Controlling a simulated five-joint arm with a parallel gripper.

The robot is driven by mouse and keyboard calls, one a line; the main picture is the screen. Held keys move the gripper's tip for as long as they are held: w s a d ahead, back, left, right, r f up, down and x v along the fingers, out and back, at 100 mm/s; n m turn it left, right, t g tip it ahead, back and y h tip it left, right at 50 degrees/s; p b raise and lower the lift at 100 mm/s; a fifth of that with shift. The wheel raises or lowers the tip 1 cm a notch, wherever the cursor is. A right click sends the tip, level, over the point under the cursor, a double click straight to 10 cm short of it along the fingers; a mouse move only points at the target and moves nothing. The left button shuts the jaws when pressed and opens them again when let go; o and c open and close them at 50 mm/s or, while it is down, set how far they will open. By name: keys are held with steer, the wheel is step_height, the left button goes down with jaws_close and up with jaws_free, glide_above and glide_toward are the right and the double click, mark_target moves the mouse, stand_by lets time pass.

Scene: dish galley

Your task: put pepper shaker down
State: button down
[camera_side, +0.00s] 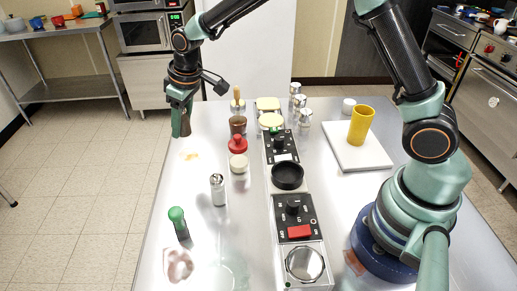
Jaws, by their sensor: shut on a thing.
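My gripper (181,118) is at the left edge of the metal table, pointing down and shut on a small dark brown thing, which I take as the pepper shaker (186,124). A green finger covers much of it, so its full shape and top cannot be made out. It appears held above the tabletop (175,215); the exact height is hard to judge from this side.
A silver-topped shaker (218,191) and a green-topped one (180,224) stand nearer the front. A red-lidded jar (238,145) and a brown cup (238,125) stand right of my gripper. Black control panels (281,147) run down the middle. A yellow cup (361,125) stands on a white board (343,150).

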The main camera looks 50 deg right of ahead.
step_height(320, 180, down, 11)
steer(key=shift+f, duration=0.1)
stand_by(0.4)
steer(key=shift+f, duration=0.1)
steer(key=shift+c, duration=1.6)
jaws_free()
